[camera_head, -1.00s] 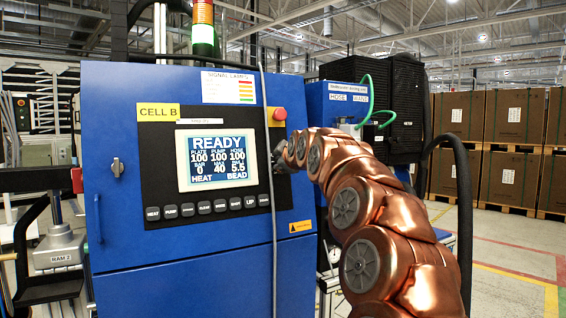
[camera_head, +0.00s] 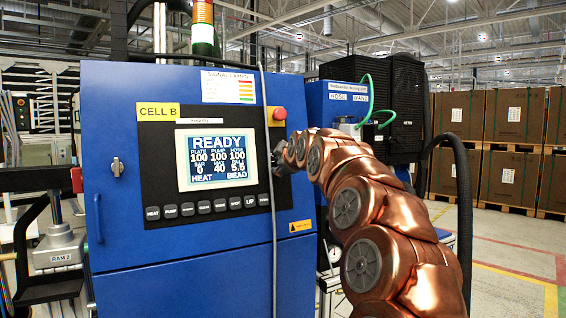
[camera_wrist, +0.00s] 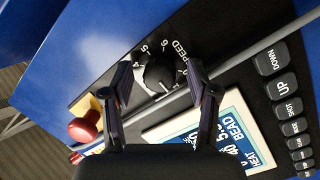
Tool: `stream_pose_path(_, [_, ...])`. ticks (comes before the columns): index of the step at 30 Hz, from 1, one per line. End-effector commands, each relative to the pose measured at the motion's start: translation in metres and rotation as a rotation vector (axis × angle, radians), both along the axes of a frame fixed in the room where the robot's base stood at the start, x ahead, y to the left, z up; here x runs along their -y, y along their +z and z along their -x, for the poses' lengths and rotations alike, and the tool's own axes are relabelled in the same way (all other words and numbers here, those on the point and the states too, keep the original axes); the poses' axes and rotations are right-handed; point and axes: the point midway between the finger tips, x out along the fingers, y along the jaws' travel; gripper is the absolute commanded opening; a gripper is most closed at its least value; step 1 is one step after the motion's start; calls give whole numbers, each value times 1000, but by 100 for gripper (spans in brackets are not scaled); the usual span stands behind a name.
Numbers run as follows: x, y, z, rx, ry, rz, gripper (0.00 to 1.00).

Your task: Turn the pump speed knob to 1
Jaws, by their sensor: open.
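My gripper (camera_wrist: 160,84) is open, with one finger on each side of the knob. I cannot tell whether either finger touches it. The knob's exact setting is not readable, as parts of the dial are hidden. In the head view my gripper (camera_head: 281,160) is at the right edge of the black control panel, and the knob is hidden there.
A red mushroom button (camera_head: 279,114) sits above my gripper; it also shows in the wrist view (camera_wrist: 84,128). The READY screen (camera_head: 217,160) and a row of black buttons (camera_head: 204,207) lie left of it. A grey cable (camera_head: 268,120) runs down the panel close by.

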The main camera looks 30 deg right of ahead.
Motion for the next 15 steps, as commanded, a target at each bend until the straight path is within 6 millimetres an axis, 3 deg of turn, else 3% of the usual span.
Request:
stream_pose_path(8, [-1,1,4,0,0,0,59])
stream_pose_path(15, [-8,7,25,0,0,0,59])
